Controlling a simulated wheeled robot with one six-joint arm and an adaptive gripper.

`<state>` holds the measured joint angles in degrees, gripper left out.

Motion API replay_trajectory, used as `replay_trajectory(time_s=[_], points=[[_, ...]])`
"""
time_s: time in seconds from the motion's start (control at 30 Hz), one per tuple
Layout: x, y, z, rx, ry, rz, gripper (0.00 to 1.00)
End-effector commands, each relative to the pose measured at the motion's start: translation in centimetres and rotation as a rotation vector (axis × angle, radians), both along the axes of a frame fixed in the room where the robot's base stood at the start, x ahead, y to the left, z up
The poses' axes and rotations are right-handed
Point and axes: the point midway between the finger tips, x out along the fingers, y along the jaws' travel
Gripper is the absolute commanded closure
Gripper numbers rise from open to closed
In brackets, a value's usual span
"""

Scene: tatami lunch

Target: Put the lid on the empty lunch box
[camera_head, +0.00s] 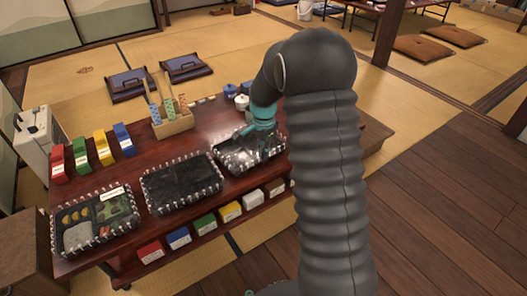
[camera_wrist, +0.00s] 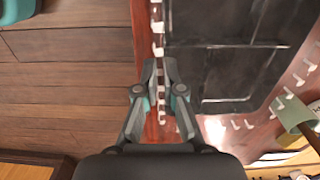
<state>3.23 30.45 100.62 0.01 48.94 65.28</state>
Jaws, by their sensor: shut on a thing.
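My gripper (camera_wrist: 160,92) is shut on the white-studded edge of what looks like a clear lid (camera_wrist: 157,28) in the wrist view. The lid lies over or just above a black lunch box (camera_wrist: 235,75) with empty compartments; I cannot tell whether they touch. In the head view my gripper (camera_head: 255,140) is at the right-hand lunch box (camera_head: 235,160), partly hiding it and the lid. A black lunch box (camera_head: 182,184) with a studded outline is in the middle. A lunch box with food (camera_head: 95,220) is at the left.
The boxes stand on a dark red table (camera_head: 140,155). Behind them are a wooden holder (camera_head: 175,125) with tall sticks, small white and blue pots, and red, green, yellow and blue packets (camera_head: 101,146). More packets (camera_head: 205,223) fill a lower shelf. Wooden floor lies at right.

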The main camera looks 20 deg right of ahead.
Motion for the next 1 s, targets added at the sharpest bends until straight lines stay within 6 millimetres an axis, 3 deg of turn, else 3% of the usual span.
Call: replay_trajectory(time_s=[1.0], points=[[0.0,0.0,-0.59,0.0,0.0,0.0,1.0]])
